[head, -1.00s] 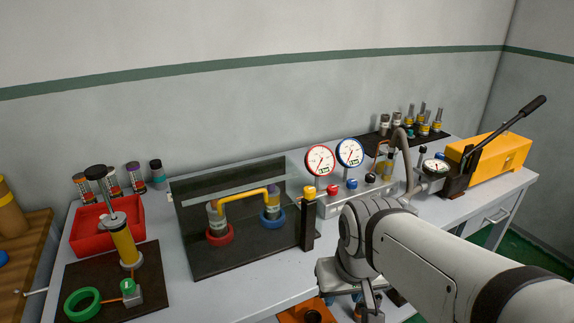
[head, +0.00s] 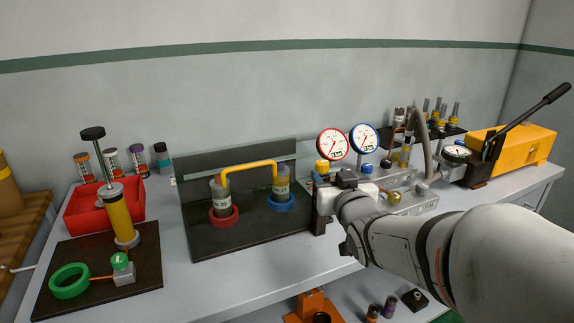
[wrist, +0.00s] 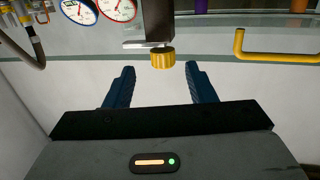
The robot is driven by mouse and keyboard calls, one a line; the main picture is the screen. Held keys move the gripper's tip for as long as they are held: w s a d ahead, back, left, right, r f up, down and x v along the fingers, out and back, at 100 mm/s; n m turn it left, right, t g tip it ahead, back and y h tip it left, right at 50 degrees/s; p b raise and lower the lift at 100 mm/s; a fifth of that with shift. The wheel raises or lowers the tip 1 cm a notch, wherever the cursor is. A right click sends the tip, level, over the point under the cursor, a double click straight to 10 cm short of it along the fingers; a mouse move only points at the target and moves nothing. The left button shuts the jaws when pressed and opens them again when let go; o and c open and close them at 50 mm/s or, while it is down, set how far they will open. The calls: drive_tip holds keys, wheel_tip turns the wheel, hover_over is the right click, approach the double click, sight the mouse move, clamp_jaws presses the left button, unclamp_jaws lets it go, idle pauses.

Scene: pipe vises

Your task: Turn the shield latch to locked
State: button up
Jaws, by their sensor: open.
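The shield latch shows as a yellow knob (head: 322,166) on top of a black post (head: 320,213) at the right end of the dark shield base (head: 225,240). In the wrist view the ribbed yellow knob (wrist: 162,58) sits under a dark bracket (wrist: 157,25). My gripper (wrist: 161,77) is open, its two blue fingers apart. The knob lines up with the gap between them, just past the tips, and nothing is held. In the head view my wrist partly hides the post. I cannot tell the latch's turn position.
A red gauge (head: 333,144) and a blue gauge (head: 364,138) stand close behind my wrist. A yellow bent pipe (head: 248,167) joins two cylinders left of the post. A yellow pump (head: 520,150) is at the far right.

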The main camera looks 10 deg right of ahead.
sight(320, 160)
drive_tip(key=shift+w+a+r+t, duration=0.2)
drive_tip(key=shift+w+t, duration=0.1)
drive_tip(key=shift+w, duration=0.05)
drive_tip(key=w, duration=0.7)
drive_tip(key=shift+w+a, duration=0.15)
drive_tip(key=shift+a, duration=0.2)
